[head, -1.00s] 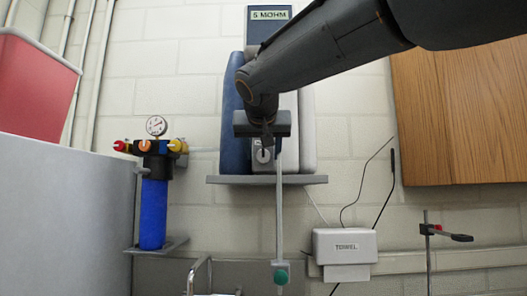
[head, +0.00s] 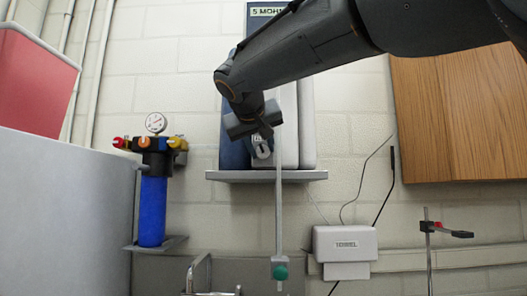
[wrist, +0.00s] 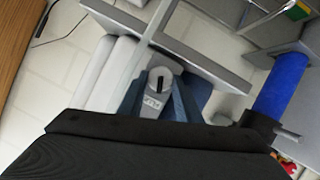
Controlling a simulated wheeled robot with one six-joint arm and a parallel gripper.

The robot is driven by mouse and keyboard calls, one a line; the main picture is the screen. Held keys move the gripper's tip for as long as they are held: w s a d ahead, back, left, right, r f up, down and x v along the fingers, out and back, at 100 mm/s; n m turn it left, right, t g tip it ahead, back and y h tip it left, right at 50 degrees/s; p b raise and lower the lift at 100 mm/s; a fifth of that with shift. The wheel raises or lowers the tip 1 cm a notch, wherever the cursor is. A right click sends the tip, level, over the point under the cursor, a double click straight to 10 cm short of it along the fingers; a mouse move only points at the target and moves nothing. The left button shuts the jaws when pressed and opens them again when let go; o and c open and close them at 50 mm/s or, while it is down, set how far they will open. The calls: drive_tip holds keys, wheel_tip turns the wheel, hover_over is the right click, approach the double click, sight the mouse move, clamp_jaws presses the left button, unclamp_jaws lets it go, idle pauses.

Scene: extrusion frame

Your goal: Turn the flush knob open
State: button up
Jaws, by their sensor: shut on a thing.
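The flush knob (wrist: 161,80) is a small pale round piece with a dark bar across its face, above a grey lettered part in the wrist view. It sits at the front of the wall unit headed "5 MOHM" (head: 262,12). My gripper (head: 261,140) is at the knob and tilted in the head view. In the wrist view its blue-grey fingers stand on either side, shut on the knob. My gripper hides part of the knob in the head view, and my arm covers part of the unit.
A grey shelf (head: 265,176) lies under the unit, with a pale vertical tube (head: 279,215) in front. A blue filter (head: 153,212) with a gauge stands left. A white towel box (head: 345,244) is lower right. A grey cabinet (head: 65,210) fills the left side.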

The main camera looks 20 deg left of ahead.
drive_tip(key=n, duration=0.1)
drive_tip(key=n+h+b, duration=0.1)
drive_tip(key=shift+a+f+n+t, duration=0.2)
drive_tip(key=shift+n+t, duration=0.1)
drive_tip(key=shift+t, duration=0.1)
drive_tip(key=n+h+b, duration=0.1)
drive_tip(key=n+t+b, duration=0.1)
drive_tip(key=shift+a+f+n+h, duration=0.15)
drive_tip(key=shift+n+h, duration=0.15)
drive_tip(key=shift+h, duration=0.1)
drive_tip(key=n+b, duration=0.1)
drive_tip(key=n+t+b, duration=0.1)
drive_tip(key=shift+s+f+n+h, duration=0.1)
drive_tip(key=shift+f+n+h, duration=0.1)
drive_tip(key=shift+n+h, duration=0.2)
drive_tip(key=shift+n+t+b, duration=0.6)
drive_tip(key=shift+n+b, duration=0.45)
drive_tip(key=shift+n, duration=0.35)
drive_tip(key=o, duration=1)
